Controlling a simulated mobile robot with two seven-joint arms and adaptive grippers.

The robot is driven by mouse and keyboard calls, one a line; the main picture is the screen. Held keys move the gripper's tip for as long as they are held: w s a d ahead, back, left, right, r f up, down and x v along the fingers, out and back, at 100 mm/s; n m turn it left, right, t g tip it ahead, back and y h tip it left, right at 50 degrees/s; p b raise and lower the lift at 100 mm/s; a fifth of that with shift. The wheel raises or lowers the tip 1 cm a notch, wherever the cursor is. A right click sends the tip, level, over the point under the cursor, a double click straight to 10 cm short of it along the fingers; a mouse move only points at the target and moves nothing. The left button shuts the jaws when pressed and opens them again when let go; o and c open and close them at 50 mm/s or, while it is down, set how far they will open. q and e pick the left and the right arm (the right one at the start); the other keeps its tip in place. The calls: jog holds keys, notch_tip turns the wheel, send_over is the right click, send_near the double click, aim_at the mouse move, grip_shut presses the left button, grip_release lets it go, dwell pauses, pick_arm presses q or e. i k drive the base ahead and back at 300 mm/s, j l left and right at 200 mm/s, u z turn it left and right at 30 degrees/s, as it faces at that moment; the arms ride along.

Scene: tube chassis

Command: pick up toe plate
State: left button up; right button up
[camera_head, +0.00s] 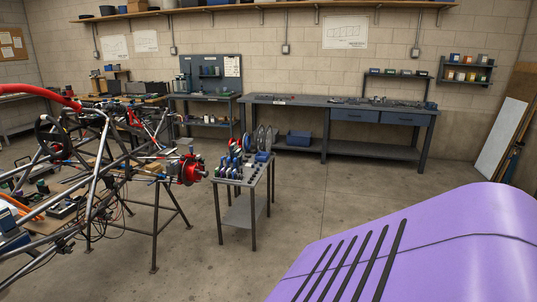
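I cannot pick out a toe plate for sure in the head view. A small grey cart (238,182) stands near the middle, crowded with small blue, red and dark items. Grey round plates (262,138) show upright at the cart's back, too small to identify. A tube chassis (100,165) stands at the left on dark stands, with a red hub part (190,170) at its end facing the cart. Neither of my grippers shows in this view.
A large purple slotted panel (460,225) fills the lower right. A long grey workbench (300,103) with blue drawers lines the back wall. Boards (505,135) lean at the right. Concrete floor (330,195) is open between cart, bench and panel.

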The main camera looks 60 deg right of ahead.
aim_at(234, 147)
jog(key=z, duration=1.8)
jog(key=u, duration=2.5)
jog(key=z, duration=2.5)
jog(key=i+l+z, duration=0.2)
jog(key=i, duration=0.15)
jog(key=i+l+z, duration=0.1)
jog(key=i+z, duration=0.15)
jog(key=i, duration=0.15)
